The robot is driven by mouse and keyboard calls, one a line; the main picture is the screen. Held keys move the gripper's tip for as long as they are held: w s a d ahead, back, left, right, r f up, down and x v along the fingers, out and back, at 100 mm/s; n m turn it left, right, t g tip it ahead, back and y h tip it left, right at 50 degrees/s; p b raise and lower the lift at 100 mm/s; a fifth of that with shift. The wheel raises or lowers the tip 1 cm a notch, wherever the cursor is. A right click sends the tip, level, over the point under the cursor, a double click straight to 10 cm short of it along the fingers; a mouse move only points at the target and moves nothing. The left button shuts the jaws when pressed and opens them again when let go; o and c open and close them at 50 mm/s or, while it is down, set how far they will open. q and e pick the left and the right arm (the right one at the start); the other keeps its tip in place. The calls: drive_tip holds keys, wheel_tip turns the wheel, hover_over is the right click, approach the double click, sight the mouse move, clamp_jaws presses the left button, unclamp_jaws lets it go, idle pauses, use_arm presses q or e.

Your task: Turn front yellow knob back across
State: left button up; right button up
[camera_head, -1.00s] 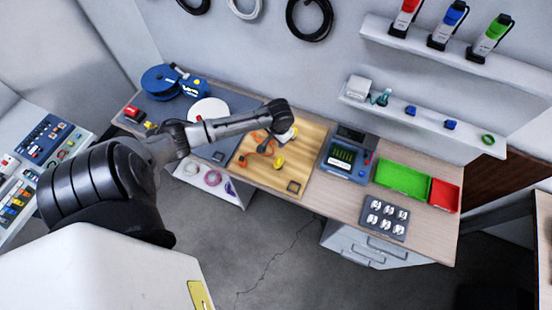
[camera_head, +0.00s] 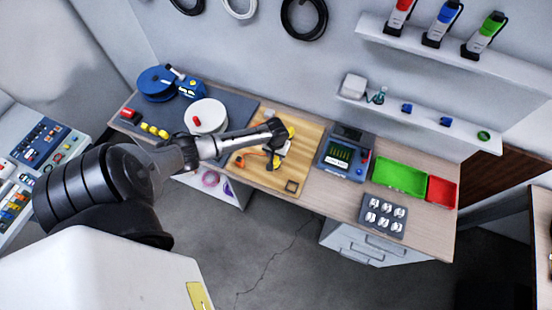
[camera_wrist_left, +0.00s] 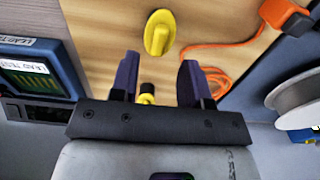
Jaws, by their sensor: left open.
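A yellow knob (camera_wrist_left: 159,32) on the wooden board (camera_head: 262,178) is the front one. In the left wrist view it lies just beyond my fingertips, its raised ridge running roughly up and down the picture. It also shows in the head view (camera_head: 276,163), just in front of my left gripper (camera_head: 281,149). A second yellow piece (camera_head: 291,131) is behind the gripper. In the wrist view my left gripper (camera_wrist_left: 158,67) is open, with nothing held and a yellow and black part (camera_wrist_left: 147,94) visible between its fingers. My right gripper is not in view.
An orange connector (camera_wrist_left: 285,14) with an orange cable (camera_wrist_left: 215,78) lies beside the knob. A blue tester (camera_head: 343,158) stands right of the board, with green (camera_head: 400,177) and red (camera_head: 442,191) trays beyond. A white spool (camera_head: 206,116) is to the left.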

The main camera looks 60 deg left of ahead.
sight(276, 160)
use_arm(q)
drive_tip(key=shift+f, duration=2.1)
drive_tip(key=shift+c, duration=0.4)
clamp_jaws()
